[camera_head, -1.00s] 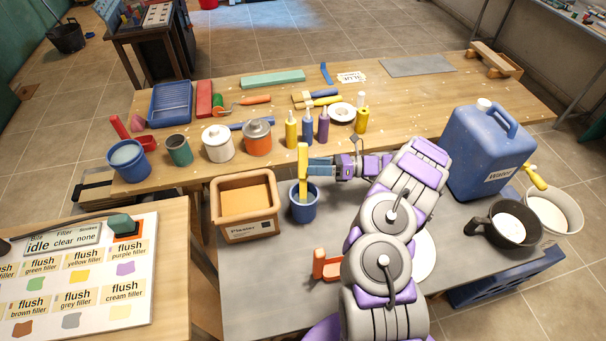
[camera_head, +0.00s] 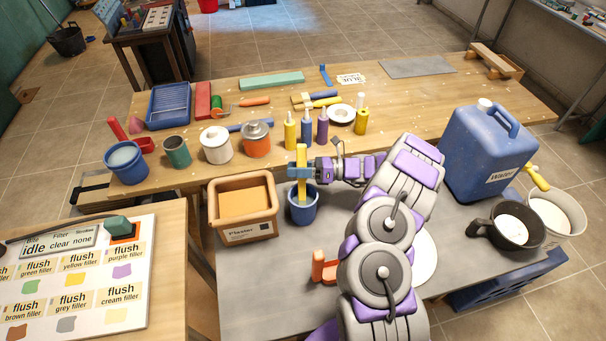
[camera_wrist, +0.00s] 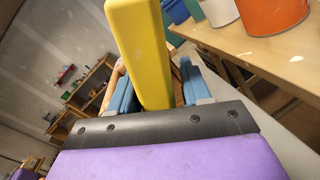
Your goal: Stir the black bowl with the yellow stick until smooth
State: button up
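The yellow stick (camera_head: 302,158) stands upright with its lower end inside a small blue cup (camera_head: 303,213) on the grey bench. My gripper (camera_head: 301,173) is at the stick above the cup's rim, one blue finger on each side of it. The wrist view also shows the yellow stick (camera_wrist: 145,50) between the fingers; whether both press on it is unclear. The black bowl (camera_head: 487,231), with a handle on its left and pale contents, sits at the bench's right side, well away from my gripper.
A plaster box (camera_head: 243,230) stands just left of the cup. A large blue water jug (camera_head: 487,150) and a whitish bucket (camera_head: 567,224) flank the black bowl. An orange bracket (camera_head: 324,268) stands near my arm. Bottles and tins line the wooden table behind.

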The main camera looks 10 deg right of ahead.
jog(key=shift+a, duration=0.25)
grip_shut()
jog(key=shift+r, duration=0.1)
notch_tip(320, 180, up, 18)
jog(key=p, duration=0.4)
dwell(0.4)
jog(key=shift+d, duration=0.1)
